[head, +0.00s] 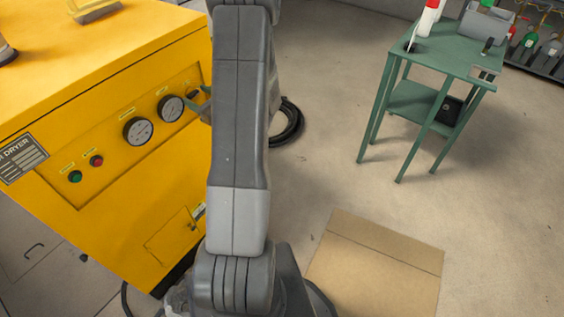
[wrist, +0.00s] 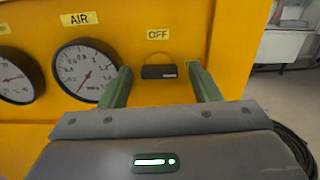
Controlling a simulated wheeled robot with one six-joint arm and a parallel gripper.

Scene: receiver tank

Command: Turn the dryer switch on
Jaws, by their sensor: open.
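The yellow dryer (head: 120,60) stands at the left in the head view, its front panel facing my arm. The dryer switch (wrist: 158,72) is a black knob lying horizontally, with a small white mark at its right end and an OFF label (wrist: 158,34) above it. My gripper (wrist: 160,80) is open, with one green finger on each side of the switch in the picture. I cannot tell whether the fingers touch it or how far off the panel they are. In the head view my gripper (head: 202,104) is mostly hidden behind my arm, at the panel's right end.
Two gauges, an AIR gauge (wrist: 86,70) and another (wrist: 16,76), sit left of the switch. Green (head: 75,176) and red (head: 96,161) buttons are further left. A cardboard box (head: 375,265), black hose (head: 290,122) and green table (head: 445,50) stand right; floor between is clear.

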